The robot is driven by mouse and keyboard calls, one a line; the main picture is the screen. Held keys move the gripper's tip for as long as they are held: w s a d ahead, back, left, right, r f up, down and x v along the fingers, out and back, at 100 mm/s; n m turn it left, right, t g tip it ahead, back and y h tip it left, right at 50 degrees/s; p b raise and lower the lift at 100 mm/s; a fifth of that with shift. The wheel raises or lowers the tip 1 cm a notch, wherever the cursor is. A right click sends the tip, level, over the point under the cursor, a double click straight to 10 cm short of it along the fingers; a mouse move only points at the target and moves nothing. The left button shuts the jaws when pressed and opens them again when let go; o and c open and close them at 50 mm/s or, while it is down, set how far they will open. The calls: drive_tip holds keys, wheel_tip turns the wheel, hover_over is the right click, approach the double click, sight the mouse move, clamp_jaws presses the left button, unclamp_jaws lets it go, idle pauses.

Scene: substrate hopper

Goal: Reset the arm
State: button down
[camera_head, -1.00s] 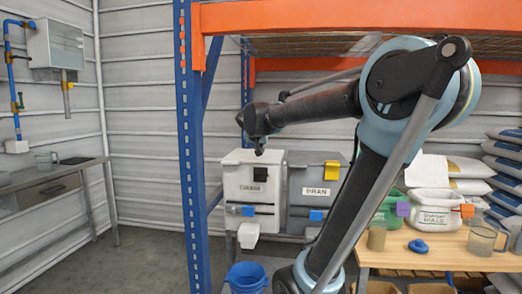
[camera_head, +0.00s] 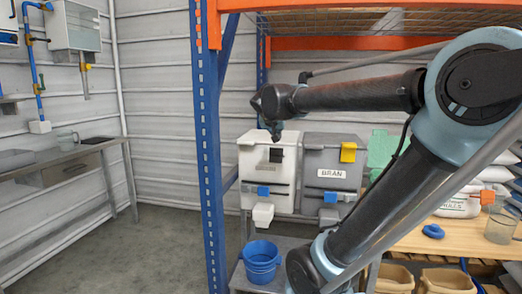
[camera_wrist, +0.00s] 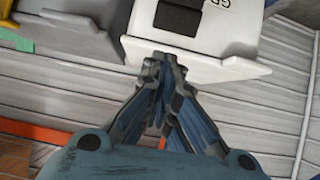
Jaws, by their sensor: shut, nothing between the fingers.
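My gripper (camera_head: 276,133) hangs at the end of my raised arm, in front of the upper part of the white hopper (camera_head: 253,160) in the head view. In the wrist view my gripper (camera_wrist: 164,65) is shut and empty, its fingertips together. They overlap the edge of the white hopper (camera_wrist: 215,68), which shows a black patch and part of a label. I cannot tell whether they touch it. My arm's elbow fills the right of the head view.
A grey hopper labelled BRAN (camera_head: 318,188) stands right of the white one. A blue bucket (camera_head: 261,262) sits below. A blue rack post (camera_head: 207,150) stands left. A wooden table (camera_head: 450,240) is at right. Open floor lies left of the post.

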drive_tip(key=s+d+f+n+g, duration=0.15)
drive_tip(key=s+d+f, duration=0.25)
drive_tip(key=s+f, duration=0.45)
drive_tip(key=s+d+f+g, duration=0.3)
drive_tip(key=s+f, duration=0.4)
drive_tip(key=f, duration=0.2)
drive_tip(key=s+a+f+n+g+y, duration=0.2)
drive_tip(key=s+f+g+y, duration=0.1)
drive_tip(key=s+f, duration=0.9)
drive_tip(key=shift+s+g, duration=0.35)
drive_tip(key=shift+s, duration=0.2)
drive_tip(key=shift+w+f, duration=0.1)
drive_tip(key=shift+f, duration=0.05)
drive_tip(key=shift+w+f, duration=0.15)
drive_tip(key=shift+w, duration=0.25)
drive_tip(key=c, duration=2.3)
unclamp_jaws()
